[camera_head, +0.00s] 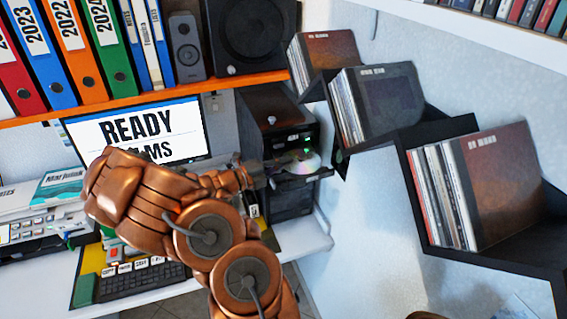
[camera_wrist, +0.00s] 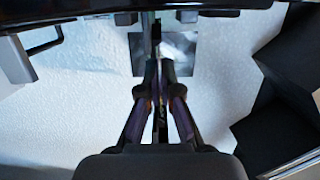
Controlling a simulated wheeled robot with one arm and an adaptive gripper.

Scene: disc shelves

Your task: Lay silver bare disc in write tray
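The silver bare disc (camera_head: 307,161) shows as a shiny, iridescent face at the open write tray (camera_head: 318,174) of the black computer tower (camera_head: 291,206). My gripper (camera_head: 268,170) reaches in from the left, its tips at the disc's near edge. In the wrist view my gripper (camera_wrist: 157,69) has its fingers close together on a thin edge-on strip, which appears to be the disc. The disc overlaps the tray in the head view; I cannot tell whether it touches the tray. The arm hides part of the desk.
Black stepped shelves (camera_head: 435,128) with disc cases hang on the right wall, close to the tower. A monitor (camera_head: 136,135) stands behind my arm. A keyboard (camera_head: 129,284) lies on the white desk (camera_head: 160,305). An orange shelf (camera_head: 150,98) with binders and speakers runs above.

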